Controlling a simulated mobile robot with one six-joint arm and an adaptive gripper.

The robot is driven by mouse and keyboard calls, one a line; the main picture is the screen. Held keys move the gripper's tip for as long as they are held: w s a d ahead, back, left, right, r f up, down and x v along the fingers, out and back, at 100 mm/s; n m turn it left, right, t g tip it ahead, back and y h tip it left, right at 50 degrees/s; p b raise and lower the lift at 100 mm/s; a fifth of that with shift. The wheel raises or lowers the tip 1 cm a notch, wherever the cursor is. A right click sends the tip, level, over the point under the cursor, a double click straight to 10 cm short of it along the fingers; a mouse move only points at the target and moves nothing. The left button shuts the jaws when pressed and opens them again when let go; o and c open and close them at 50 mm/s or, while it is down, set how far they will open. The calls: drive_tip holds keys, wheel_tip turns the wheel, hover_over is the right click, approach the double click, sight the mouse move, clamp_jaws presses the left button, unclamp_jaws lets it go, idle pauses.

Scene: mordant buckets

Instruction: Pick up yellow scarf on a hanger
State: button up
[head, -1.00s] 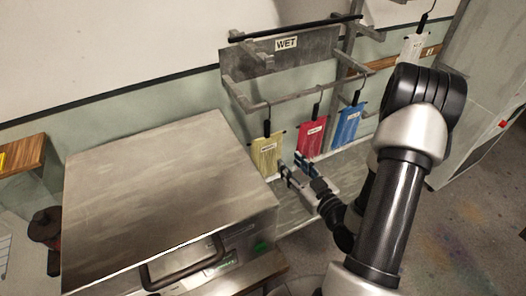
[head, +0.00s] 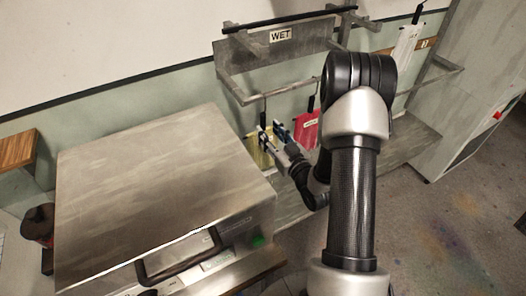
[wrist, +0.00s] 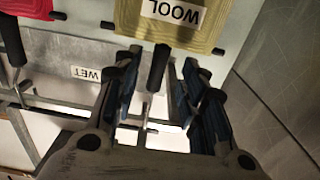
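The yellow scarf (head: 257,158) hangs from a black hanger (head: 263,119) on the metal rack, partly hidden by my gripper. In the wrist view the yellow scarf (wrist: 178,20) is at the top with an upside-down "WOOL" label, and the black neck of its hanger (wrist: 158,68) points down from it. My gripper (head: 272,132) is at the hanger, just above the scarf. In the wrist view my gripper (wrist: 158,88) is open, with one finger on each side of the hanger neck and gaps visible beside it. I cannot tell the exact depth.
A red scarf (head: 306,128) hangs just right of the yellow one. A white one (head: 406,46) hangs farther right. The rack bears a "WET" sign (head: 280,35). A large metal box with a handle (head: 165,190) stands at the left. My arm hides part of the rack.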

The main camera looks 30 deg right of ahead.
sight(264, 126)
drive_tip(key=w, duration=0.5)
drive_tip(key=shift+b, duration=0.35)
drive_tip(key=shift+s, duration=0.1)
drive_tip(key=shift+c, duration=0.5)
clamp_jaws()
